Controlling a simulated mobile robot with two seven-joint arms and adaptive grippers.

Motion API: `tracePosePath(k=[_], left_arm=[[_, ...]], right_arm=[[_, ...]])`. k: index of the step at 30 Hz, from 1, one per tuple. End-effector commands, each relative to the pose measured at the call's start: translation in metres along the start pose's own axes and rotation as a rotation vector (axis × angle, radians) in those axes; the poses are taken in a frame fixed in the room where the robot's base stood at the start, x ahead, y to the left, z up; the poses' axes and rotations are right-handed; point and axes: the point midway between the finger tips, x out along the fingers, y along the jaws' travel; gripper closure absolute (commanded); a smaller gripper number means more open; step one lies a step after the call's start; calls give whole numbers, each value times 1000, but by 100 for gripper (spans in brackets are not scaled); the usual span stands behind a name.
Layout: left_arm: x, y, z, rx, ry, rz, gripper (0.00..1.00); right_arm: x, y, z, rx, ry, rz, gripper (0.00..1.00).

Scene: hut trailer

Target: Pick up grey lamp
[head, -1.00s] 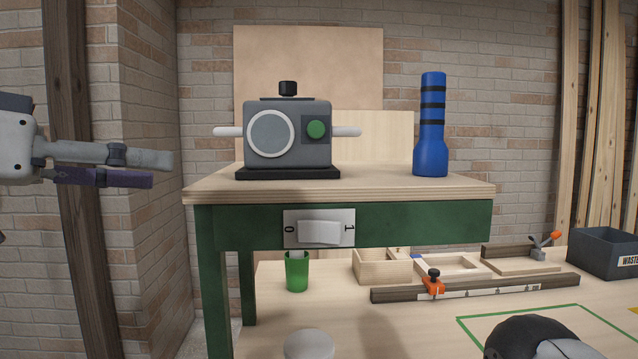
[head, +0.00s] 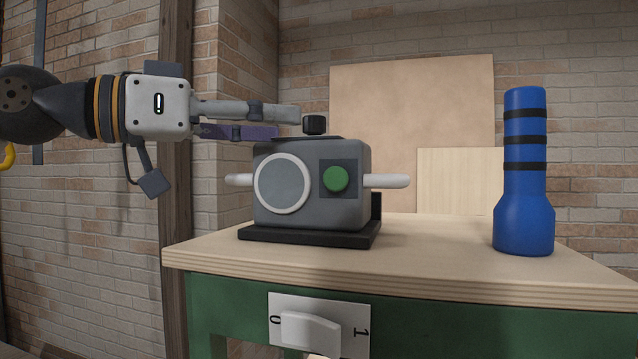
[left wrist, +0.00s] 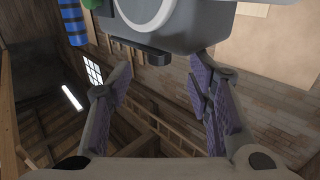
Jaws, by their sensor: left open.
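The grey lamp (head: 345,206) is a box with a round white-ringed lens, a green button, white side handles and a black knob on top. It stands upright on a black base on the wooden tabletop. My left gripper (head: 288,122) comes in from the left, its fingertips just left of the knob at about knob height in the picture. The fingers are open with nothing between them. In the left wrist view, the lamp (left wrist: 193,20) shows upside down at the top edge, beyond the open left fingers (left wrist: 162,75). Contact is not visible. My right gripper is out of view.
A blue flashlight (head: 524,205) with black bands stands right of the lamp on the tabletop (head: 440,262). A white 0/1 switch (head: 310,328) is on the green table front. Boards (head: 412,115) lean on the brick wall behind. Bare tabletop lies between lamp and flashlight.

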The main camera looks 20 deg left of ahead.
Motion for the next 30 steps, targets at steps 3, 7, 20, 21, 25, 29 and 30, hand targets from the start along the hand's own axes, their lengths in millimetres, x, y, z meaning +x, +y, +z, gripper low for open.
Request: tracePosePath(k=[3, 7, 20, 21, 25, 29, 30], left_arm=[[23, 1, 2, 1, -6, 3, 53], [49, 1, 1, 0, -4, 2, 53], [61, 1, 0, 0, 0, 1, 78], [61, 1, 0, 0, 0, 1, 87], [61, 1, 0, 0, -1, 1, 100], [60, 1, -1, 1, 2, 1, 100], [60, 1, -1, 1, 2, 1, 100]], right_arm=[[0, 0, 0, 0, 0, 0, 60], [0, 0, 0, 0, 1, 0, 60], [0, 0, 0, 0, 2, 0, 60], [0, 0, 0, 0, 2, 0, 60], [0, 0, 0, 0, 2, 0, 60], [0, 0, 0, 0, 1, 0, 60], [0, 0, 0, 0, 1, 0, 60]])
